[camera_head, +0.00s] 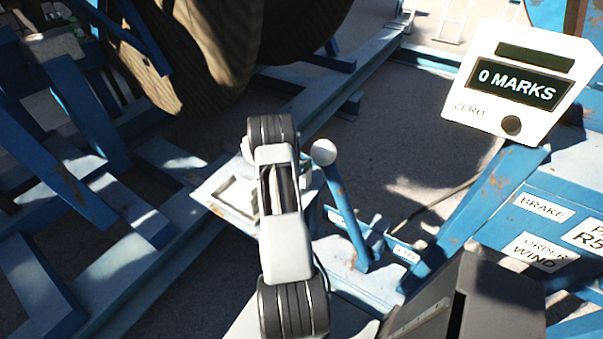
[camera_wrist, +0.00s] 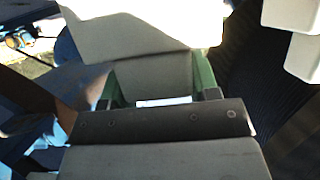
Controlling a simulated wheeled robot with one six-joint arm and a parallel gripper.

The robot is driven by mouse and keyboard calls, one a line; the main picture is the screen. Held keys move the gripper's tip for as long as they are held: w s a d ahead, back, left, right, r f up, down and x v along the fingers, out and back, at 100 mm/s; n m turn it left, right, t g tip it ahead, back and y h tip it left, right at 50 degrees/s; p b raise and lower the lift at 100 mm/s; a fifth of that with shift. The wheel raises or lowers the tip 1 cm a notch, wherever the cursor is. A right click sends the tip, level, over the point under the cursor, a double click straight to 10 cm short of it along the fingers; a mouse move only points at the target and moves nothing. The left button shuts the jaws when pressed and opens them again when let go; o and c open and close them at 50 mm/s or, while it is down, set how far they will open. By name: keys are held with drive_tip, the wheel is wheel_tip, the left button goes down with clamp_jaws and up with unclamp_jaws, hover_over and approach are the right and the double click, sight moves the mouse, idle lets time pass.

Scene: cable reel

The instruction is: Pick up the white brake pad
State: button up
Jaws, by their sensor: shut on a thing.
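In the wrist view, my gripper (camera_wrist: 160,76) has its two greenish fingers closed on either side of a pale block. I take this to be the white brake pad (camera_wrist: 142,28); its bright upper part fills the top middle, and its shaded part lies between the fingers. In the head view, my arm stands in the centre and hides the gripper and the pad.
A blue lever with a white ball knob (camera_head: 323,152) stands close right of my arm. A white counter box (camera_head: 522,80) reading "0 MARKS" is upper right. A large reel (camera_head: 215,45) is at the back. Two pale blocks (camera_wrist: 303,57) show at the wrist view's right edge.

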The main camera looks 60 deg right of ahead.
clamp_jaws()
drive_tip(key=shift+d+r, duration=0.1)
drive_tip(key=shift+r, duration=0.1)
drive_tip(key=shift+r+b, duration=0.3)
drive_tip(key=shift+r, duration=0.25)
drive_tip(key=a+r+b, duration=0.1)
drive_tip(key=a+r, duration=1)
drive_tip(key=a, duration=0.3)
drive_tip(key=shift+r+b, duration=0.3)
drive_tip(key=shift+w+r, duration=0.1)
drive_tip(key=shift+r, duration=0.1)
